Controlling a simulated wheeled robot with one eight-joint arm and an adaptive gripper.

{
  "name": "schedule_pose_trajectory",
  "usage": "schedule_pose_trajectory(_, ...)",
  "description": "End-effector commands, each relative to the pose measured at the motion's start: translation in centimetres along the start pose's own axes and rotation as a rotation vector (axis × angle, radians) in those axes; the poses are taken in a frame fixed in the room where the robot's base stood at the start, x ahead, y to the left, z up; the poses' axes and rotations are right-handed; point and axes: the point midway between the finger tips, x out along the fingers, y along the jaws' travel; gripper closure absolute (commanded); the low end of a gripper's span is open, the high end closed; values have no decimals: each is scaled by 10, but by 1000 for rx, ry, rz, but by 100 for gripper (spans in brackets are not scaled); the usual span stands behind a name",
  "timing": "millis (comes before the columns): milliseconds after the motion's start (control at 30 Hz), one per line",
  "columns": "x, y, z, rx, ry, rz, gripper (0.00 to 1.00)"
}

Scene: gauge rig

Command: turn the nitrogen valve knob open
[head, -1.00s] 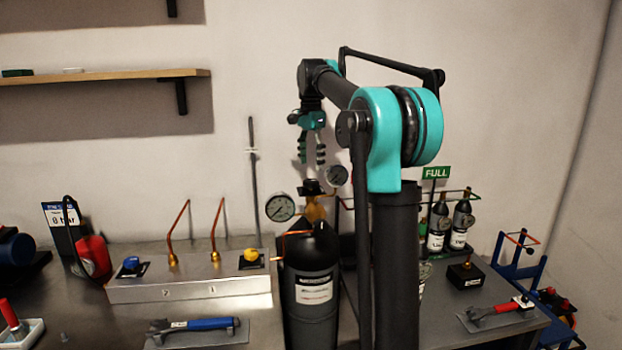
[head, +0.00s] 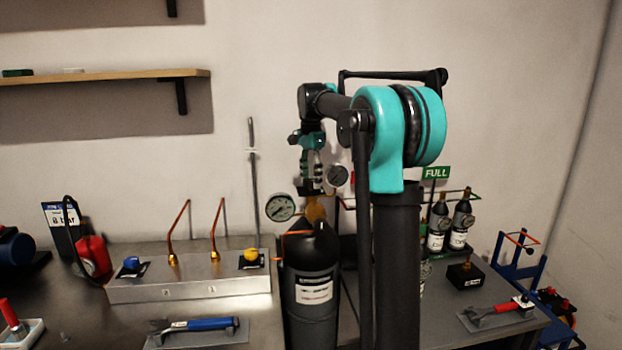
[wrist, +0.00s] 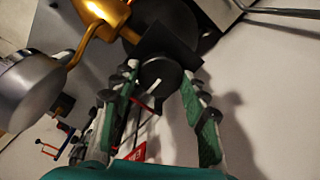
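A black round knob (wrist: 160,76) with a white pointer line sits on a black square plate in the wrist view. In the head view the knob (head: 309,189) is partly hidden by my gripper (head: 311,178), on the brass regulator atop a black cylinder (head: 313,315). The cylinder's label is too small to read. My gripper (wrist: 158,80) points down from above, with its green-padded fingers apart, one on each side of the knob. A narrow gap seems to show beside the knob; I cannot tell contact for certain.
Round gauges stand left (head: 280,207) and right (head: 337,176) of the regulator, close to my fingers. A metal manifold box (head: 190,290) with thin copper pipes is left of the cylinder. Small bottles (head: 438,225) stand at the right.

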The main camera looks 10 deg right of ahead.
Motion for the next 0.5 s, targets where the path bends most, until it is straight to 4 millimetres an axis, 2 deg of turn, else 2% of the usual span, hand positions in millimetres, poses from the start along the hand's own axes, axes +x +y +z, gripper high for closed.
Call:
schedule_pose_trajectory(33,0,0,0,0,0,0,70)
schedule_pose_trajectory(167,0,0,0,0,0,0,85)
schedule_pose_trajectory(500,0,0,0,-54,0,0,85)
